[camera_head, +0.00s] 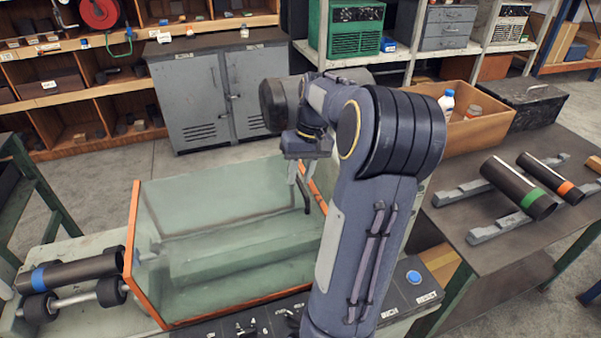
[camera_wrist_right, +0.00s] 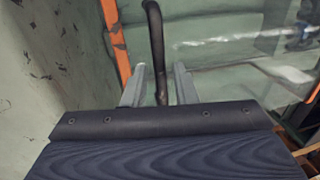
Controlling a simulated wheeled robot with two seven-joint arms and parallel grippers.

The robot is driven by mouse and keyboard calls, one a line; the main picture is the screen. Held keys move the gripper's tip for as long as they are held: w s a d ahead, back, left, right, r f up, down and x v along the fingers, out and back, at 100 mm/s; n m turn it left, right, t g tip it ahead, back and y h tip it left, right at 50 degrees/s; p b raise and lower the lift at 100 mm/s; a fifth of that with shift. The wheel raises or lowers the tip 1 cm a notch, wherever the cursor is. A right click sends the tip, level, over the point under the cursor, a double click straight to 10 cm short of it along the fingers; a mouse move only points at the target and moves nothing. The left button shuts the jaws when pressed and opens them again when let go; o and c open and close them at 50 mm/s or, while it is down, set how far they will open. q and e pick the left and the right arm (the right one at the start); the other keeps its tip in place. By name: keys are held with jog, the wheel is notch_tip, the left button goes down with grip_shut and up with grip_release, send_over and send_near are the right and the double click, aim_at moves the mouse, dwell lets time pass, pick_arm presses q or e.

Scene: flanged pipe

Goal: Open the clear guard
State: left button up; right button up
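The clear guard (camera_head: 215,215) is a see-through box with orange edges, standing over a machine bed in the head view. It appears lowered. A dark bar handle (camera_head: 304,197) is at its right end, partly hidden by my right arm. My right gripper (camera_head: 300,174) points down at this handle. In the right wrist view, the handle (camera_wrist_right: 156,45) rises between the two grey fingers of my right gripper (camera_wrist_right: 159,86), with a gap visible on each side. The guard's orange edge (camera_wrist_right: 115,40) is just left of the handle. My left gripper is not in view.
A dark pipe with a blue band (camera_head: 65,272) lies on rollers left of the guard. A control panel with a blue button (camera_head: 413,277) is in front. At right, a table (camera_head: 490,245) holds banded pipes and a wooden box (camera_head: 482,133). Grey cabinets (camera_head: 220,95) stand behind.

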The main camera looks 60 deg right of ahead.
jog(key=shift+o, duration=0.6)
notch_tip(320, 180, up, 8)
jog(key=d, duration=0.1)
jog(key=shift+s+f, duration=0.15)
jog(key=shift+s, duration=0.3)
